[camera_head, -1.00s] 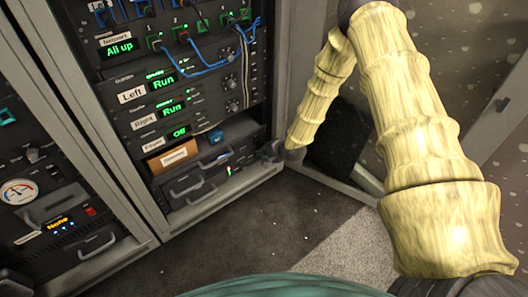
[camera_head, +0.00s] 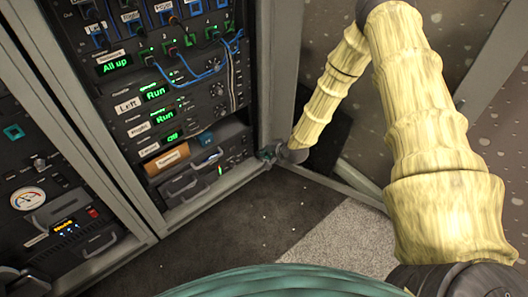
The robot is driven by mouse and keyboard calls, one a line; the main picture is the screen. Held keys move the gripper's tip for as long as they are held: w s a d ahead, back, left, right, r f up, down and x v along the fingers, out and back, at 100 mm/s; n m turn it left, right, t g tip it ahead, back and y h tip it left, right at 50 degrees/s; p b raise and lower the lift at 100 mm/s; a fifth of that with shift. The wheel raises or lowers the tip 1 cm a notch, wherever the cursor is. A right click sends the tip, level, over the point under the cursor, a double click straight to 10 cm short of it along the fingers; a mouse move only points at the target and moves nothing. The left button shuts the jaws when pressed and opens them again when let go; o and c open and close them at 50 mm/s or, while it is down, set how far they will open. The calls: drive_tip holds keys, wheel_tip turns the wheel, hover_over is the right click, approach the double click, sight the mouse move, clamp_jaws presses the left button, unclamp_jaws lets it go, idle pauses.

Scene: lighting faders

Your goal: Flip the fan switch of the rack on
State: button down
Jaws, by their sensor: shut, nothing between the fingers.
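The rack (camera_head: 258,90) stands at the upper left of the head view, with green displays reading "All up", "Run", "Run" and "Off". I cannot pick out the fan switch for certain. A small green-lit part (camera_head: 220,170) shows on the lowest unit (camera_head: 195,184), but its label is too small to read. My gripper (camera_head: 268,154) is shut and empty, low at the rack's right front edge, right of that lit part and apart from it. The fingertips are small and dark, and the wrist partly hides the rack's lower right corner.
Blue cables (camera_head: 192,77) hang across the upper units. An orange-labelled box (camera_head: 167,159) sits in an open bay above the lowest unit. A second rack with a round gauge (camera_head: 28,198) stands at the left. The dark floor (camera_head: 240,222) before the racks is clear.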

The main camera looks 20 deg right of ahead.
drive_tip(key=p+v, duration=0.1)
drive_tip(key=v, duration=0.2)
drive_tip(key=shift+w+r, duration=0.15)
drive_tip(key=shift+w, duration=0.05)
idle(0.4)
drive_tip(key=s+a+f+n+g, duration=0.2)
drive_tip(key=s, duration=0.6)
drive_tip(key=s+a+f+n+g, duration=0.1)
drive_tip(key=s+a+f+n, duration=0.2)
drive_tip(key=s, duration=0.4)
drive_tip(key=s+a+f+n+g, duration=0.2)
drive_tip(key=s, duration=0.6)
drive_tip(key=s+d+r+n+g+h, duration=0.1)
drive_tip(key=s+n+g+h, duration=0.45)
drive_tip(key=s, duration=1.65)
wheel_tip(320, 180, up, 36)
drive_tip(key=n+t+y+p, duration=0.1)
drive_tip(key=y+p, duration=0.1)
drive_tip(key=p, duration=3.4)
drive_tip(key=shift+w, duration=0.3)
